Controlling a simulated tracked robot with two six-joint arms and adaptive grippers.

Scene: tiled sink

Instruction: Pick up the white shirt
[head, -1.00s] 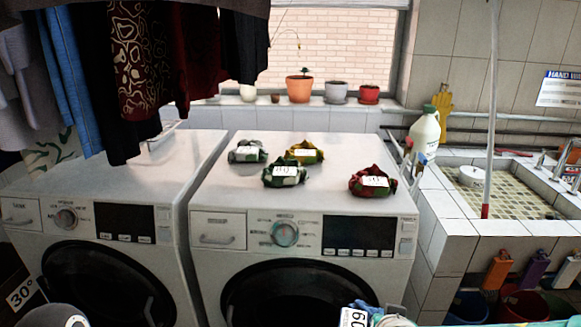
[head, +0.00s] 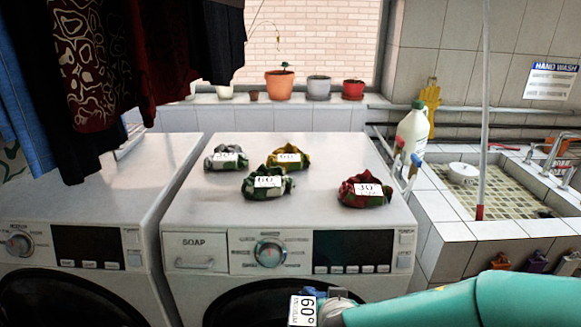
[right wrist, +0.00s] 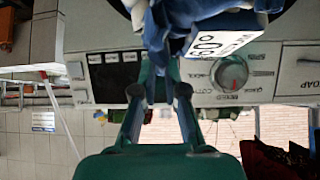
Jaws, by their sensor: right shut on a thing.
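A grey-white folded cloth bundle (head: 215,162) with a paper tag lies at the back left of the right washing machine's top; it is the palest bundle there. Near it lie a green and pale bundle tagged 60° (head: 252,191) and a yellow and green bundle (head: 276,157). My right gripper (head: 335,308) is low in front of the machine, shut on a blue cloth bundle with a 60° tag (head: 302,310). In the right wrist view the blue bundle (right wrist: 185,14) sits at the fingertips before the control panel. My left gripper is out of view.
A red and green bundle tagged 30° (head: 350,197) lies at the machine top's right side. A white bottle (head: 413,133) stands between machine and tiled sink (head: 510,230). Dark clothes (head: 95,70) hang at upper left. The machine top's front is clear.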

